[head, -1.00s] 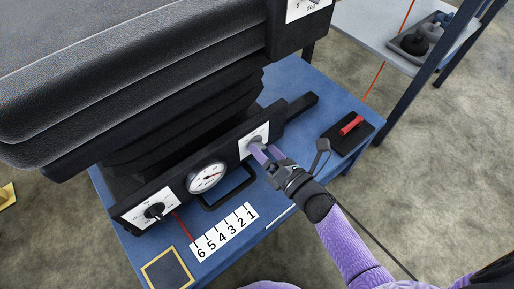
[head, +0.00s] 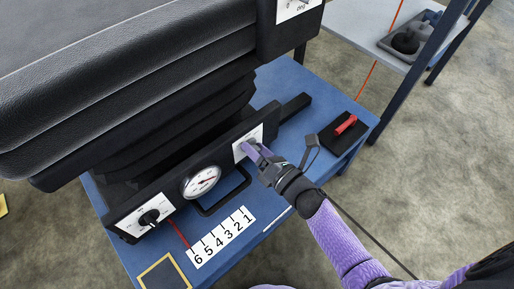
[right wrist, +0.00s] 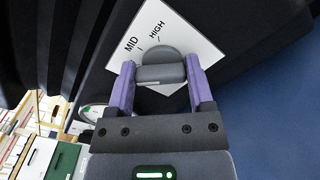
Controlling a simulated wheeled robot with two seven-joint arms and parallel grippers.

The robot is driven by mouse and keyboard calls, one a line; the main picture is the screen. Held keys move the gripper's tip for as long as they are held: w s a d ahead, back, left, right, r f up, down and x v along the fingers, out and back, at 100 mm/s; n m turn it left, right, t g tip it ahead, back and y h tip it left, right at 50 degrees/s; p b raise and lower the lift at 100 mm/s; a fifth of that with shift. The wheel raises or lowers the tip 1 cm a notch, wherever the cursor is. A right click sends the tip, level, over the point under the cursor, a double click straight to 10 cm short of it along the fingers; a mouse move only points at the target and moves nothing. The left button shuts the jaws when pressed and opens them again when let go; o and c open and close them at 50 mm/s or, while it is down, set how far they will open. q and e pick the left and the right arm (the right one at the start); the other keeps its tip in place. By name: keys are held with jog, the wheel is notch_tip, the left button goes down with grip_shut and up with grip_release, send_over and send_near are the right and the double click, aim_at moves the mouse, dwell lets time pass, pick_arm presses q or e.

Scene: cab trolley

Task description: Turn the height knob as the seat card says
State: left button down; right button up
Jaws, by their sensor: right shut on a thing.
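The height knob (right wrist: 160,58) is a grey round knob with a bar grip, on a white plate (right wrist: 185,38) where MID and HIGH can be read; the rest of its scale is hidden. My right gripper (head: 256,155) is shut on this knob at the right end of the black seat-base panel. In the right wrist view its purple fingers (right wrist: 160,76) sit on both sides of the bar. The black seat (head: 130,85) stands above on a bellows. I cannot make out a readable seat card. My left gripper is not in view.
A round white gauge (head: 202,182) and a second, black knob (head: 149,217) are on the same panel. A number strip (head: 222,238) lies on the blue trolley top (head: 315,95). A black block with a red handle (head: 346,125) stands at the right. A grey side table holds a tray.

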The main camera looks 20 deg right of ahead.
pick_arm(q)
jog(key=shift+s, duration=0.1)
pick_arm(e)
jog(key=shift+m, duration=1)
jog(key=shift+m+p, duration=0.35)
jog(key=shift+m, duration=0.45)
jog(key=m, duration=0.3)
jog(key=shift+d+f+m, duration=0.1)
jog(key=shift+m, duration=0.2)
jog(key=shift+m+p, duration=0.3)
jog(key=shift+m, duration=0.1)
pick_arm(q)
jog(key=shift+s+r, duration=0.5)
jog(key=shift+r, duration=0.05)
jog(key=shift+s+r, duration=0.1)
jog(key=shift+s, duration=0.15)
pick_arm(e)
jog(key=shift+m, duration=0.4)
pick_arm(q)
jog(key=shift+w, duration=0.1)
